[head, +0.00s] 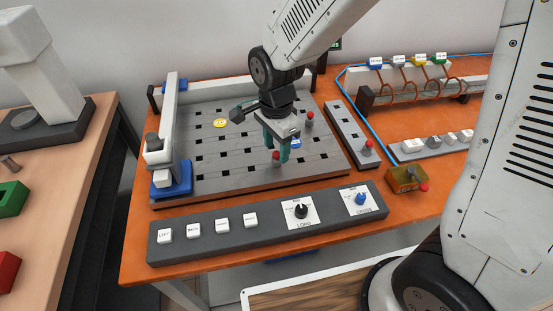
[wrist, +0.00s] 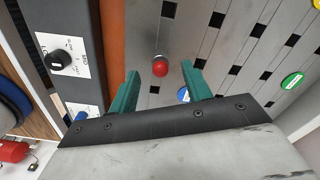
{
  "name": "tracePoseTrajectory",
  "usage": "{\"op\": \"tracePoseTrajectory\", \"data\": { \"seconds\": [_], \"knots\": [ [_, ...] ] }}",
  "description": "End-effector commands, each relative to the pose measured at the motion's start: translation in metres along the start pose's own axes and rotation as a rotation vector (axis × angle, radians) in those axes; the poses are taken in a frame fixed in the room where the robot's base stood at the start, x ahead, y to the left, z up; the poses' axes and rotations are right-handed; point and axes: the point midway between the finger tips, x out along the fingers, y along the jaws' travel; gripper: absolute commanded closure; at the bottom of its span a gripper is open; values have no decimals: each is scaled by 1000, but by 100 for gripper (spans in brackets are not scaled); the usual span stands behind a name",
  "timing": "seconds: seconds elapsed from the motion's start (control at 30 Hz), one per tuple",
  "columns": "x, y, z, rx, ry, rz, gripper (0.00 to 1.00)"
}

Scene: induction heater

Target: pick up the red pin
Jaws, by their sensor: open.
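A red pin (head: 276,158) with a round red head stands on the grey slotted board (head: 225,165), near its front right part. It also shows in the wrist view (wrist: 160,67), centred between the two green fingertips and a little beyond them. My gripper (head: 277,148) is open and points down at the board, its fingers close around the sides of this pin. No contact with the pin can be made out. A second red-headed pin (head: 310,116) stands further back on the board. A third red-headed pin (head: 367,144) stands on a narrow grey block to the right.
A control strip with white buttons and two knobs (head: 300,211) lies in front of the board. A blue-and-white fixture (head: 172,182) stands at the board's left. A yellow box with a red knob (head: 402,181) sits right.

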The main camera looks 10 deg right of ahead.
Motion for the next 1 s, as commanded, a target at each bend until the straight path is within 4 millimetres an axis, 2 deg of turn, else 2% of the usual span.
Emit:
{"op": "tracePoseTrajectory", "data": {
  "seconds": [0.1,0.2,0.47,0.5,0.67,1.0],
  "knots": [
    [19,0,-1,0,0,5,51],
    [29,0,-1,0,0,4,51],
    [31,0,-1,-1,0,1,51],
    [31,0,-1,-1,0,1,57],
    [31,0,-1,-1,0,1,100],
    [29,0,-1,-1,0,0,100]
  ]
}}
